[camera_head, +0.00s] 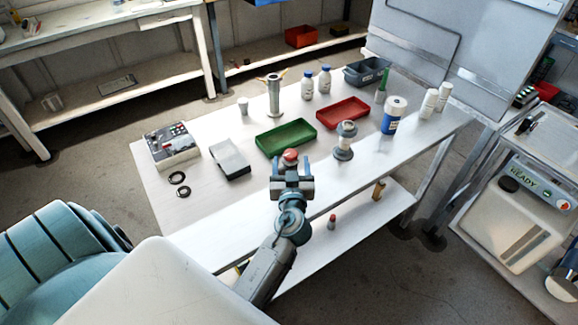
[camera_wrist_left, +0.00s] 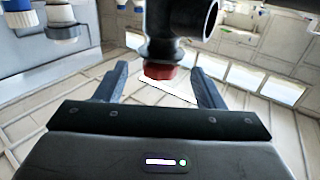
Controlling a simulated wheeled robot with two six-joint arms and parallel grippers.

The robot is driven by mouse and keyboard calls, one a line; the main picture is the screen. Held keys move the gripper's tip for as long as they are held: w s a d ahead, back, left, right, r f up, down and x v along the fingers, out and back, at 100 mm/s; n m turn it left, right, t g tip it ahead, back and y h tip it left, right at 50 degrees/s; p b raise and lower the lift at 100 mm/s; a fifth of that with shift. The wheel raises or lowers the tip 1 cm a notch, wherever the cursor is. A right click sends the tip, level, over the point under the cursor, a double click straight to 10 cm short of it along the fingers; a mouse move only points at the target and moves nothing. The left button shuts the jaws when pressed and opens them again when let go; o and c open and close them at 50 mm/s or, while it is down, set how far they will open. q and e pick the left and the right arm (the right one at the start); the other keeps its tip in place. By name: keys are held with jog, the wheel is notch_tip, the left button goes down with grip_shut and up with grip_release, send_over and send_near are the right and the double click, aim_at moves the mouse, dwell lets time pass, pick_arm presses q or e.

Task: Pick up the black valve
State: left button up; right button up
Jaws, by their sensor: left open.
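The black valve (camera_wrist_left: 178,28) shows in the left wrist view at the top centre, as a dark body with a round open end at right and a red part (camera_wrist_left: 160,72) at its lower end. In the head view a red knob (camera_head: 290,155) shows just beyond my left gripper, and the black body is mostly hidden there. My left gripper (camera_head: 291,183) is open, with one finger on each side of the valve's red part in the wrist view. Whether the fingers touch it, I cannot tell. My right gripper is not in view.
A green tray (camera_head: 286,138), a red tray (camera_head: 342,112) and a grey-white fitting (camera_head: 345,140) stand nearby on the white table (camera_head: 215,205). Two black rings (camera_head: 182,192) and a control box (camera_head: 172,145) are at left. Bottles stand at the back and right.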

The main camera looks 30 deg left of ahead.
aim_at(291, 150)
pick_arm(q)
jog(key=p+x, duration=0.3)
jog(key=x, duration=0.1)
jog(key=shift+w+a+r, duration=0.1)
jog(key=shift+w+a, duration=0.1)
jog(key=shift+w, duration=0.05)
jog(key=shift+w+a+f, duration=0.2)
jog(key=shift+w+a, duration=0.05)
jog(key=shift+w, duration=0.05)
jog(key=shift+s+d, duration=0.1)
jog(key=c, duration=0.4)
grip_shut()
